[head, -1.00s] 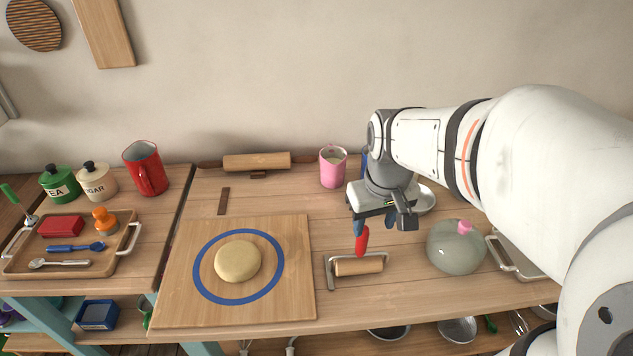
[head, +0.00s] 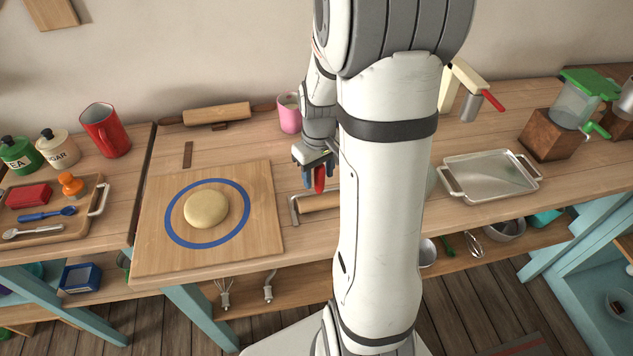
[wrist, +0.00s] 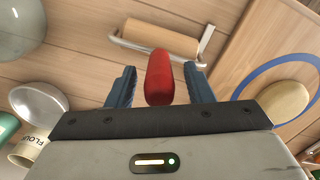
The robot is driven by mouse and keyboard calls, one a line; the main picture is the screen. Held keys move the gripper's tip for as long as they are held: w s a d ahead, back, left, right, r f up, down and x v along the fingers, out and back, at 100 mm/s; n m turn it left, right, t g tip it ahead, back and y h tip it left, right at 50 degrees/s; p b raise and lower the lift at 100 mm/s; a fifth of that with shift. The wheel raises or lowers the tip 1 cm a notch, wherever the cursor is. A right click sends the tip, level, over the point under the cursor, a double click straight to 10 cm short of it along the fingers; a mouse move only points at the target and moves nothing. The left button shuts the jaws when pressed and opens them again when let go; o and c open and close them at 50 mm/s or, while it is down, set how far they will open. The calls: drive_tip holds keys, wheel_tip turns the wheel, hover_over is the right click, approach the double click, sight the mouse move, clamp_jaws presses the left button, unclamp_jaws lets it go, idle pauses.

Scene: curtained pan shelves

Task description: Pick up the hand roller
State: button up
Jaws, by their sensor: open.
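The hand roller has a red handle (head: 320,179), a metal frame and a light wooden roller (head: 320,202). It lies on the wooden counter just right of the pastry board. My gripper (head: 318,178) is at the handle with its blue fingers open. In the wrist view, the handle (wrist: 159,80) stands between the two spread fingers (wrist: 160,72), with a visible gap on each side. The wooden roller (wrist: 168,36) shows beyond the handle there. My arm hides the right end of the roller in the head view.
The pastry board (head: 262,185) with dough (head: 206,209) is to the left. A pink cup (head: 289,114) and a rolling pin (head: 217,114) are behind. A metal tray (head: 490,172) is at right. My arm hides most of the round greenish bowl (wrist: 18,30).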

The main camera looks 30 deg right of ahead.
drive_tip(key=shift+f, duration=0.85)
drive_tip(key=shift+s, duration=0.1)
drive_tip(key=shift+c, duration=0.2)
clamp_jaws()
